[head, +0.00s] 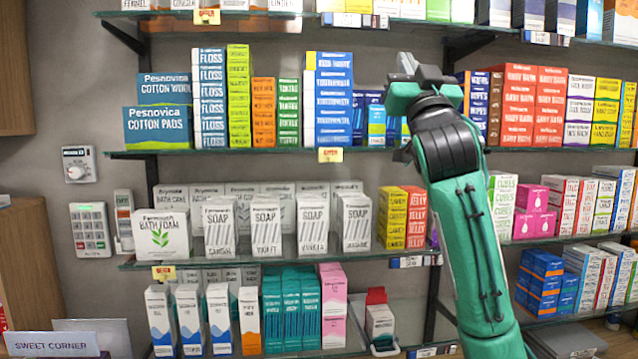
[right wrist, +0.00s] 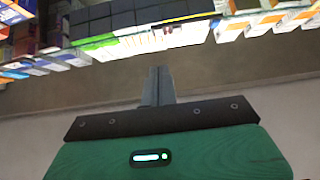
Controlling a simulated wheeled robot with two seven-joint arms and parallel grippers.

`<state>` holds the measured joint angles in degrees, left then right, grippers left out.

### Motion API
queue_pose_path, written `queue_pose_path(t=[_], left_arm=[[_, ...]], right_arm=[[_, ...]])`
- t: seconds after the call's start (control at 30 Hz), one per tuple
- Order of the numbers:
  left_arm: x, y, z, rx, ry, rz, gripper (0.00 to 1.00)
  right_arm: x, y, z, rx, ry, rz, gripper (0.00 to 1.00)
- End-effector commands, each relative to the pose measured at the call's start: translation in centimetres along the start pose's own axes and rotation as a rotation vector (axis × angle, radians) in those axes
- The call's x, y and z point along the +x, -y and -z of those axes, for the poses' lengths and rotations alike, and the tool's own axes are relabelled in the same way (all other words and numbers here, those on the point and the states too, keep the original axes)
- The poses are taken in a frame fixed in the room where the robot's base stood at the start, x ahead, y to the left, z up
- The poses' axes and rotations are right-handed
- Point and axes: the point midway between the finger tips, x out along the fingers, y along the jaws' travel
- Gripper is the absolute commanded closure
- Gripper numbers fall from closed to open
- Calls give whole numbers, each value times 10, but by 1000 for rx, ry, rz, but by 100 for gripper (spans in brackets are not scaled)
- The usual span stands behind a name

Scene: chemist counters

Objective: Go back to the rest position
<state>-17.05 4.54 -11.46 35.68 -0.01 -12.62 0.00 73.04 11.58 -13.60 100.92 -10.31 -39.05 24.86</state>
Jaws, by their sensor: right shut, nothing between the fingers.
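My right gripper (head: 406,62) is raised in front of the shelves in the head view, at the end of my green and black right arm. It is level with the upper shelf goods, just right of the blue toothpaste boxes (head: 334,100). In the right wrist view its fingers (right wrist: 158,82) are together with nothing between them. Below them is the green gripper body with a small lit display. My left gripper is in neither view.
Glass shelves (head: 300,151) carry many boxed goods, including white soap boxes (head: 313,222) and red boxes (head: 520,105). A keypad (head: 89,229) and a dial (head: 78,164) are on the wall at left. A Sweet Corner sign (head: 55,344) stands at bottom left.

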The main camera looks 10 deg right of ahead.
Motion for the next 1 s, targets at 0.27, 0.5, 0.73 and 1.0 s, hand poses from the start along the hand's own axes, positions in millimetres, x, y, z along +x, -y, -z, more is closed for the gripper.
queue_pose_path(t=[0.27, 0.5, 0.73, 1.0], left_arm=[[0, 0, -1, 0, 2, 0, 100], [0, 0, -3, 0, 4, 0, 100], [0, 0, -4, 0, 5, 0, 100], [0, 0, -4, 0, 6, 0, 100]], right_arm=[[-50, 0, -104, -8, 199, -11, 100], [-140, 1, -222, -23, 467, -16, 100], [-246, 1, -309, -40, 724, -13, 100], [-387, 1, -376, -61, 1027, 4, 100]])
